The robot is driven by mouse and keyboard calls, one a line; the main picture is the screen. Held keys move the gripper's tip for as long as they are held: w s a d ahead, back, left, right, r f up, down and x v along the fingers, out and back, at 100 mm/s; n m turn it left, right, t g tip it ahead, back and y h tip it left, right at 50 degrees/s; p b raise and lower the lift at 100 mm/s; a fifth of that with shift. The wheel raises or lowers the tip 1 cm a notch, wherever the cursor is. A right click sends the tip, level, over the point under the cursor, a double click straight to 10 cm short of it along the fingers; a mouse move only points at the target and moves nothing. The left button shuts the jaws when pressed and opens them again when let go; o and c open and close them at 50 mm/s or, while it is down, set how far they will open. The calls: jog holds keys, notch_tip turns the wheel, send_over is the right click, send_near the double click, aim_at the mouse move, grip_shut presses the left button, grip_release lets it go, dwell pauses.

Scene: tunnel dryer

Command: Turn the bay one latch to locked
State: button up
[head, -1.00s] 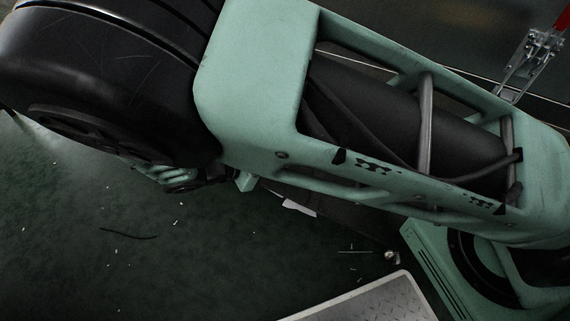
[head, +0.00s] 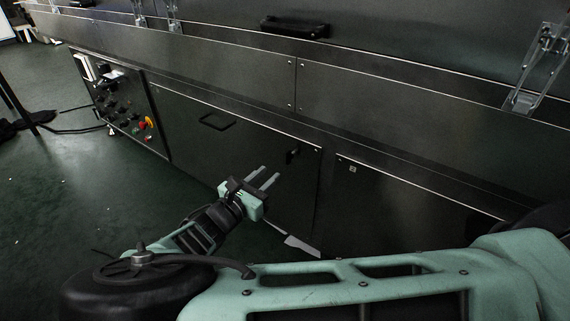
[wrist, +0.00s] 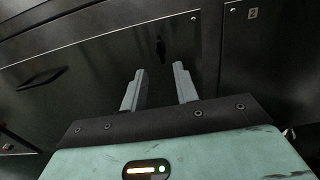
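The bay one latch (head: 292,155) is a small black handle near the upper right corner of a dark lower panel (head: 240,150). In the wrist view the latch (wrist: 160,47) is small and dark, and looks roughly upright; I cannot tell whether it is locked. My gripper (head: 270,173) is in front of this panel, pointing towards the latch. In the wrist view my gripper (wrist: 159,70) has its two grey fingers apart with nothing between them. The latch shows just beyond the fingertips, apart from them.
A black pull handle (head: 217,121) is on the same panel, left of the latch. A panel marked 2 (wrist: 252,14) adjoins on the right. A control box (head: 122,108) with knobs and a red-yellow button stands left. The green floor (head: 60,190) at left is mostly clear.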

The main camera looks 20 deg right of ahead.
aim_at(287, 158)
jog(key=b+x, duration=0.2)
jog(key=x, duration=0.6)
jog(key=shift+w+d, duration=0.2)
jog(key=shift+d, duration=0.05)
grip_shut()
